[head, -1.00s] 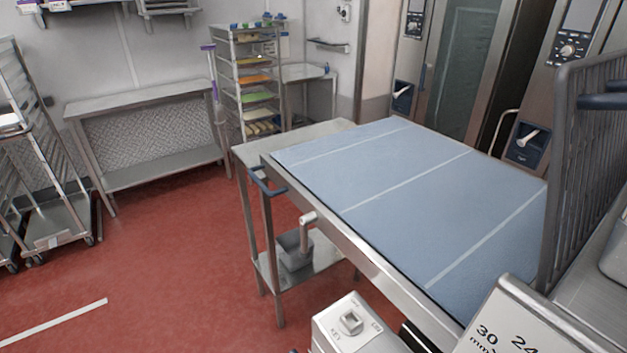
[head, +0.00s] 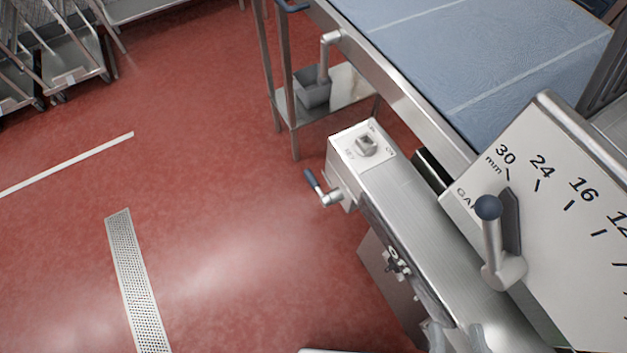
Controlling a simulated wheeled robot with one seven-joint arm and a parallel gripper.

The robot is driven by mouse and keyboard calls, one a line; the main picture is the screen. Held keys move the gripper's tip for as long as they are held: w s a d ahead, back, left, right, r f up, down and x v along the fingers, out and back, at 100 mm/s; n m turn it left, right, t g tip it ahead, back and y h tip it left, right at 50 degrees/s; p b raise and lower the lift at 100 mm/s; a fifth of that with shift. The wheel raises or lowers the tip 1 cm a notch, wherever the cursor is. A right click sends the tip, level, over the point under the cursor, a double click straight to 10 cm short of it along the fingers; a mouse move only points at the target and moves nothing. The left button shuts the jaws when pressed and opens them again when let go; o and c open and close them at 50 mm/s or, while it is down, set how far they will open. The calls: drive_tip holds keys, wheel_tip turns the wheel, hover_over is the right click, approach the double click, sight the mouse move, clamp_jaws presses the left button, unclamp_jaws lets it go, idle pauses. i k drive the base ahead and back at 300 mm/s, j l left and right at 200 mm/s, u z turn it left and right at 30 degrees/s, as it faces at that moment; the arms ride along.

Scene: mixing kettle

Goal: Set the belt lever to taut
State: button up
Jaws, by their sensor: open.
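Which part is the belt lever is not labelled legibly. A pale bent lever (head: 325,58) hangs from the side rail of the blue belt table (head: 412,95), its arm pointing down. A small crank with a dark grip (head: 322,188) sticks out left from the end of a steel machine housing (head: 410,205). A larger lever with a dark ball knob (head: 489,208) stands on the slanted gauge plate marked in mm, at the right. No gripper of mine can be made out in the head view, and nothing is seen touching these levers.
A grey bin (head: 312,92) stands on the table's lower shelf. Red floor with a drain grate (head: 137,285) is open at left. Wheeled racks (head: 60,60) stand at upper left.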

sight(328, 39)
drive_tip(key=i+j+u, duration=0.15)
drive_tip(key=j, duration=0.25)
drive_tip(key=i+j+u, duration=0.15)
drive_tip(key=j, duration=0.2)
drive_tip(key=i+j+u, duration=0.15)
drive_tip(key=j, duration=0.2)
